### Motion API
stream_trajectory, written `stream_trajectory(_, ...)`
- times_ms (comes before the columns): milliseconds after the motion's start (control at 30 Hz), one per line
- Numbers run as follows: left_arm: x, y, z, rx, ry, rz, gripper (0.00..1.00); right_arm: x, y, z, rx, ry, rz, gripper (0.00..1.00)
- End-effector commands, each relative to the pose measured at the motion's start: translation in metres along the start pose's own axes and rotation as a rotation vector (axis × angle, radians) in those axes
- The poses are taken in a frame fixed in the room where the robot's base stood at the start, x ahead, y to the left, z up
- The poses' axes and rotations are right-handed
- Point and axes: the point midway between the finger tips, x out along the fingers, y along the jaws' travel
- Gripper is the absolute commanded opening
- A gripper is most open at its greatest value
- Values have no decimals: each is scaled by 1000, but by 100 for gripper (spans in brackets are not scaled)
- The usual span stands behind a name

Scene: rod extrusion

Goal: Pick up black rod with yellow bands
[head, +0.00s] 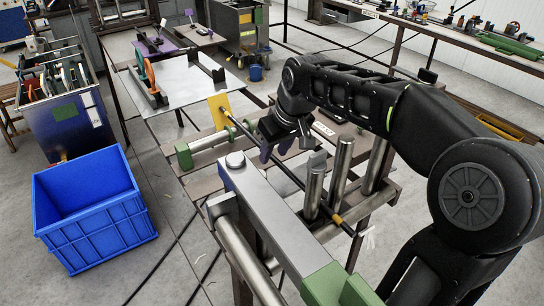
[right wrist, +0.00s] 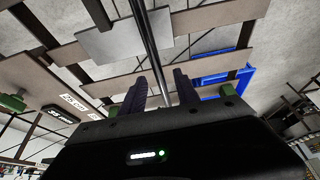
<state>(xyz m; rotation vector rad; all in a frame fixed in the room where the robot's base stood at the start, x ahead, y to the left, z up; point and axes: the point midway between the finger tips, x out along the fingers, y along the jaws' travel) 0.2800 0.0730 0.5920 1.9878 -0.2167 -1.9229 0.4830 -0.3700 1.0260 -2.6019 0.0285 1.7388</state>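The black rod with yellow bands (head: 318,199) lies slanted across the metal frame in the head view, from a yellow plate at its upper left end to the vertical posts at lower right. A yellow band (head: 338,219) shows near its lower end. My right gripper (head: 274,152) is over the rod's middle and hides part of it. In the right wrist view the rod (right wrist: 150,45) runs between the two purple fingers (right wrist: 160,88), with gaps beside it, so the gripper looks open. Whether a finger touches the rod cannot be told. My left gripper is out of view.
Upright metal posts (head: 342,170) stand close to the right of my gripper. A blue crate (head: 95,235) stands on the floor at left. A table with a flat metal sheet (head: 185,90) is behind.

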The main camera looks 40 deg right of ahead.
Motion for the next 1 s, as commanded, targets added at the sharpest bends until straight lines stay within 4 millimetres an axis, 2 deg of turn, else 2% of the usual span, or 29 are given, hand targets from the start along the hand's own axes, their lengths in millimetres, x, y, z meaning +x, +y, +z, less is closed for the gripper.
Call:
stream_trajectory(167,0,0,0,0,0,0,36,0,0,0,0,0,0,38)
stream_trajectory(633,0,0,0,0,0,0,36,0,0,0,0,0,0,0)
stream_trajectory(1000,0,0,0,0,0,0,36,0,0,0,0,1,0,0)
